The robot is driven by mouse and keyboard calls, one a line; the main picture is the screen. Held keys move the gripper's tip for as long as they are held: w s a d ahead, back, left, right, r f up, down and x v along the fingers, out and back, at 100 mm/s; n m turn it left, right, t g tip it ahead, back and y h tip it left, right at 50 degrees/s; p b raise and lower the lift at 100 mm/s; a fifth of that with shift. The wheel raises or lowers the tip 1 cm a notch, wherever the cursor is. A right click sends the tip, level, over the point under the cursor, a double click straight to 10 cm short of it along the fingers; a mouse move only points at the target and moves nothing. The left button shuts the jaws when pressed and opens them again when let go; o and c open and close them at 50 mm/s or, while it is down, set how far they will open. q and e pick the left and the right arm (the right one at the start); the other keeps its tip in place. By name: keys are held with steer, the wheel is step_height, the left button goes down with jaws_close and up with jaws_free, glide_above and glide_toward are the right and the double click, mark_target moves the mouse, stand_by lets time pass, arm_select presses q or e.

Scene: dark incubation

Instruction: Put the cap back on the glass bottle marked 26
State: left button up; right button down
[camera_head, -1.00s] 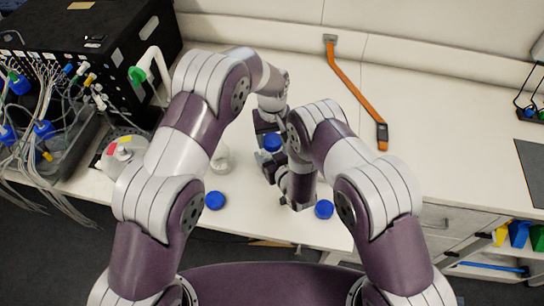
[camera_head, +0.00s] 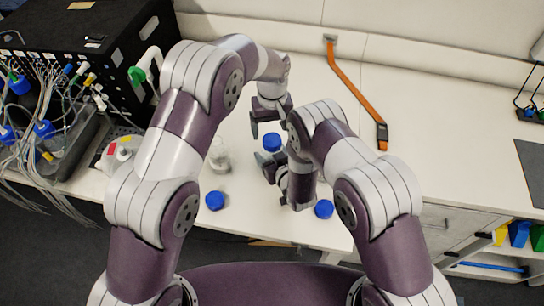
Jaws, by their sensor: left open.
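A blue cap (camera_head: 272,142) shows between my two grippers; what is under it is mostly hidden, and I cannot tell whether it sits on a bottle. My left gripper (camera_head: 270,126) is open, just behind the blue cap and apart from it. My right gripper (camera_head: 268,168) is just in front of the cap, partly hidden by my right arm; I cannot tell whether its jaws hold anything. A clear glass bottle (camera_head: 219,158) stands to the left, with no blue cap visible on it. No number 26 is legible.
Two more blue caps are near the front edge, one at the left (camera_head: 215,201) and one at the right (camera_head: 323,209). A black box (camera_head: 100,60) with tubing fills the back left. An orange strap (camera_head: 355,90) lies behind. The right bench is mostly clear.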

arm_select(q)
steer(key=shift+r, duration=1.6)
arm_select(e)
jaws_free()
arm_select(q)
steer(key=shift+f, duration=0.15)
arm_select(e)
steer(key=shift+s+d, duration=0.15)
steer(key=shift+s, duration=0.1)
arm_select(q)
step_height(320, 180, down, 3)
steer(key=b, duration=0.3)
arm_select(e)
steer(key=v, duration=1.2)
steer(key=shift+s+d, duration=0.1)
